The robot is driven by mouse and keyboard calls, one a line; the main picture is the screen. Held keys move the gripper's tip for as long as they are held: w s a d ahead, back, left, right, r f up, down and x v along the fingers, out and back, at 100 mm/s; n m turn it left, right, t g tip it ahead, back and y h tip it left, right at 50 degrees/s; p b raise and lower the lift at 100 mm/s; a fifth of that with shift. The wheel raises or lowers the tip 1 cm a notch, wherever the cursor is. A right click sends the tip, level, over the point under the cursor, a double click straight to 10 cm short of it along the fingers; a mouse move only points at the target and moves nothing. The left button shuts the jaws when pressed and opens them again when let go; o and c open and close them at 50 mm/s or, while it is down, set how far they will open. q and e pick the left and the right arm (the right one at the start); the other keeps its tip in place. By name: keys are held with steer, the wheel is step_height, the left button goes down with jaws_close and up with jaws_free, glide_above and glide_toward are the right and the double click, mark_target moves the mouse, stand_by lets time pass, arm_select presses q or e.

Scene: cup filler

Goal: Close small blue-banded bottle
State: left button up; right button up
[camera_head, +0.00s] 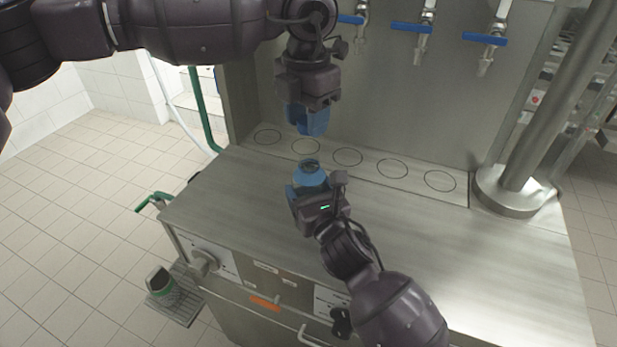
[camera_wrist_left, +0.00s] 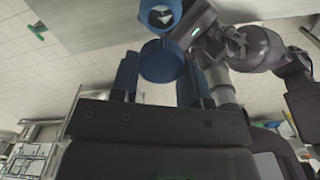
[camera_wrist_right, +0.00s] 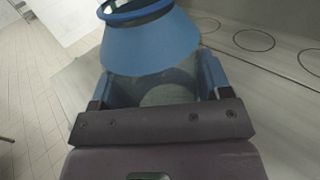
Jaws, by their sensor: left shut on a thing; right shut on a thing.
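The small blue-banded bottle (camera_head: 311,177) has a blue cone-shaped shoulder and an open mouth. My right gripper (camera_head: 309,190) is shut around its body and holds it over the counter. In the right wrist view the bottle (camera_wrist_right: 150,42) sits between the blue fingers, mouth uncovered. My left gripper (camera_head: 307,121) is above the bottle, shut on a round blue cap (camera_wrist_left: 163,61). The cap is apart from the bottle. In the left wrist view the bottle's open mouth (camera_wrist_left: 160,16) shows beyond the cap. The fingers mostly hide the cap in the head view.
The steel counter (camera_head: 430,270) is bare around the grippers. Several ring marks (camera_head: 347,157) line its back strip below blue-handled taps (camera_head: 412,28). A steel post (camera_head: 525,150) stands at the right.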

mark_target(307, 159)
arm_select(q)
steer(key=shift+f, duration=2.3)
steer(key=shift+f, duration=0.15)
steer(key=shift+f, duration=0.75)
steer(key=shift+f, duration=0.55)
